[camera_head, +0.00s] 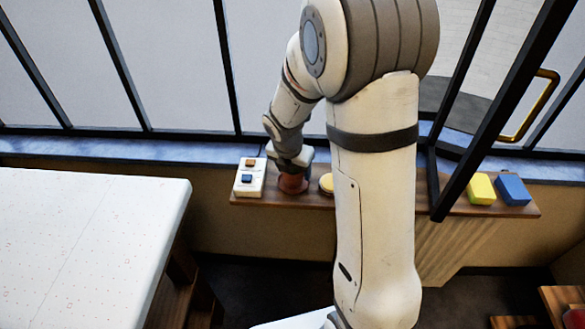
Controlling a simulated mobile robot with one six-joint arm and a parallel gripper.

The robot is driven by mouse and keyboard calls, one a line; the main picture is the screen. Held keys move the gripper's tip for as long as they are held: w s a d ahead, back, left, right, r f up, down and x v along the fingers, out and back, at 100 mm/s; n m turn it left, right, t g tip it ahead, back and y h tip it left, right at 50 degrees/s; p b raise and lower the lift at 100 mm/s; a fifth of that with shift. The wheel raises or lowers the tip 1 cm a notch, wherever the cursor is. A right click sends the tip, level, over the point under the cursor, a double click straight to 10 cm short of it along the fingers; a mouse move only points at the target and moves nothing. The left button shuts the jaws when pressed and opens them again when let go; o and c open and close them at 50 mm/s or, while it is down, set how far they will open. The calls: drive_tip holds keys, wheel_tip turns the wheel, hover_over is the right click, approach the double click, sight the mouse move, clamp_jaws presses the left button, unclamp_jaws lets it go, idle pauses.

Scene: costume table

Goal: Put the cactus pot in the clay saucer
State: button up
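My gripper (292,170) is low over the wooden shelf, pointing down at a reddish-brown round thing (293,185). I cannot tell whether this is the clay saucer, the pot, or one in the other. The gripper covers its top, and the fingertips are too small and hidden to show whether they are open or shut. No green cactus can be made out. My arm also hides the middle of the shelf.
On the wooden shelf (445,207), a white panel (250,190) with orange and blue blocks stands left of my gripper. A yellow round thing (326,184) is close on the right, partly behind my arm. Yellow (481,188) and blue (513,189) blocks lie far right. Dark window bars rise behind.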

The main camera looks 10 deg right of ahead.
drive_tip(key=o, duration=0.4)
drive_tip(key=p+v, duration=0.1)
drive_tip(key=v, duration=1.1)
drive_tip(key=s+d+r+m+y, duration=0.1)
drive_tip(key=s+r+m, duration=0.1)
drive_tip(key=s+m, duration=0.7)
drive_tip(key=s+d+r+m+y, duration=0.1)
drive_tip(key=s+r+m, duration=0.2)
drive_tip(key=s+m, duration=0.6)
drive_tip(key=shift+s+m, duration=0.3)
drive_tip(key=shift+m, duration=4.9)
